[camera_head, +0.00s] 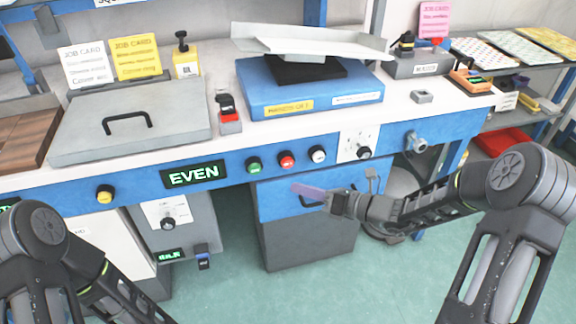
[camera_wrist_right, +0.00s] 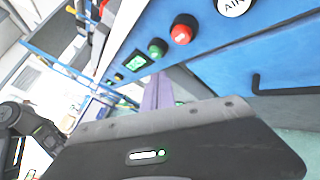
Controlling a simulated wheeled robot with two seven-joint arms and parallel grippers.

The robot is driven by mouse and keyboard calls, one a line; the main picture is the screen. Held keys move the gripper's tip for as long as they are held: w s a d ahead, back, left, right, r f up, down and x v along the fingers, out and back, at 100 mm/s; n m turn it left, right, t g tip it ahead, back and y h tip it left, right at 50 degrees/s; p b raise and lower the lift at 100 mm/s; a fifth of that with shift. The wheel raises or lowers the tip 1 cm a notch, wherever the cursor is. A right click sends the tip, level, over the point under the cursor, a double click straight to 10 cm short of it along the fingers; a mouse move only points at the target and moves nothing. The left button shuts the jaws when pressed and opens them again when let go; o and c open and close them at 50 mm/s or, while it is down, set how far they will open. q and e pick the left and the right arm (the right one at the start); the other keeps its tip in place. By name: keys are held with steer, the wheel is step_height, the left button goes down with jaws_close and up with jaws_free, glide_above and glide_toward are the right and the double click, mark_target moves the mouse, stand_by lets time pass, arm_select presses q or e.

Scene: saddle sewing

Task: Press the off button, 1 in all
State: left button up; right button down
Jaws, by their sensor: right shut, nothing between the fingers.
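The red button (camera_head: 287,160) sits on the blue front panel of the bench, between a green button (camera_head: 254,165) and a white button (camera_head: 318,154). The right wrist view also shows the red button (camera_wrist_right: 183,30); its lettering is too blurred to read. My right gripper (camera_head: 298,188) is shut and empty, its purple fingers pointing left, a little below the red button in the picture and apart from it. In the right wrist view the gripper fingers (camera_wrist_right: 158,80) point up towards the green button (camera_wrist_right: 155,50). My left gripper is out of view; only its arm shows.
A switch plate (camera_head: 357,140) and a metal fitting (camera_head: 416,142) are to the right. A drawer cabinet (camera_head: 312,240) stands below. Green floor is open in front.

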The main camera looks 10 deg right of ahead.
mark_target(282, 166)
steer(key=shift+w+a+b, duration=0.15)
steer(key=shift+w+b, duration=0.15)
steer(key=shift+w, duration=2.9)
steer(key=shift+w+a, duration=0.1)
steer(key=shift+w, duration=0.45)
stand_by(0.5)
steer(key=shift+s, duration=0.1)
steer(key=shift+s+p, duration=0.35)
steer(key=shift+s, duration=0.5)
